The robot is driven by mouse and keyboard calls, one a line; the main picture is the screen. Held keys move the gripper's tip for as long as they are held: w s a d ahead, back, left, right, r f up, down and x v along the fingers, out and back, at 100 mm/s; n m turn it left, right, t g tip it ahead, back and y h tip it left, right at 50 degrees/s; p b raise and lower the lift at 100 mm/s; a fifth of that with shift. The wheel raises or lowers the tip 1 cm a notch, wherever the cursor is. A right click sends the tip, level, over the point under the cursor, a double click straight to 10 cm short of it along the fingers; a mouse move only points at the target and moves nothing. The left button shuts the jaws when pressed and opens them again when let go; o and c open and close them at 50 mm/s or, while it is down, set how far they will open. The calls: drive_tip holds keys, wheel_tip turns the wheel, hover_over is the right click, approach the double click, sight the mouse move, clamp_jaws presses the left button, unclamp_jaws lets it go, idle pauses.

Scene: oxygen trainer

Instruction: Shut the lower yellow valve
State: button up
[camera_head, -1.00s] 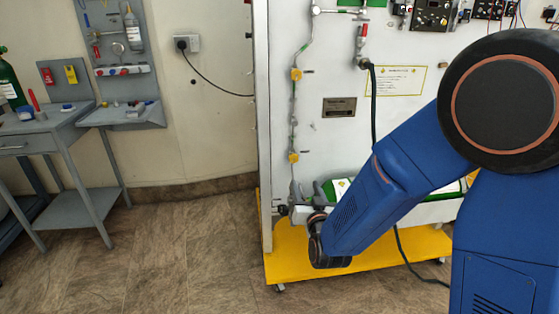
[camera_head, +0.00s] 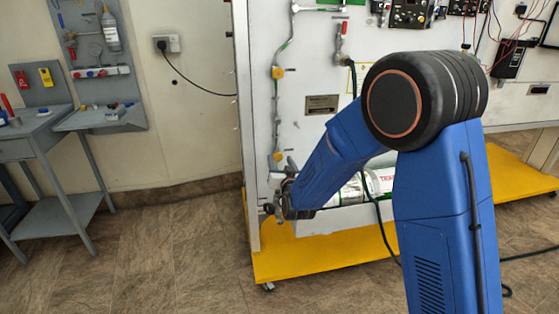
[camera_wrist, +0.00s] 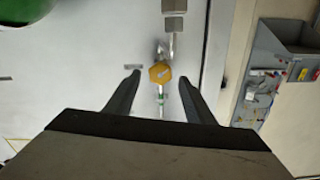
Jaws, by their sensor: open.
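The lower yellow valve (camera_head: 277,157) sits on the thin vertical pipe near the left edge of the white panel. The upper yellow valve (camera_head: 277,72) is above it on the same pipe. My gripper (camera_head: 279,172) is just below and in front of the lower valve, partly hidden by my wrist. In the wrist view a yellow valve (camera_wrist: 160,72) appears between the two dark fingertips of my gripper (camera_wrist: 158,76). The fingers are spread, with a gap on each side of the valve. I cannot tell how deep the valve lies between them.
Metal fittings (camera_wrist: 173,20) are in line with the pipe in the wrist view. A green object (camera_wrist: 22,10) fills one corner. The panel stands on a yellow base (camera_head: 330,254). A black hose (camera_head: 382,225) hangs to the right. Open floor lies left, before the grey bench (camera_head: 40,130).

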drive_tip(key=shift+x, duration=0.9)
drive_tip(key=c, duration=1.1)
drive_tip(key=shift+o, duration=0.2)
drive_tip(key=shift+m, duration=0.3)
drive_tip(key=m, duration=0.5)
drive_tip(key=shift+d, duration=0.15)
drive_tip(key=m, duration=0.6)
drive_tip(key=shift+f+m, duration=0.2)
drive_tip(key=shift+m, duration=0.1)
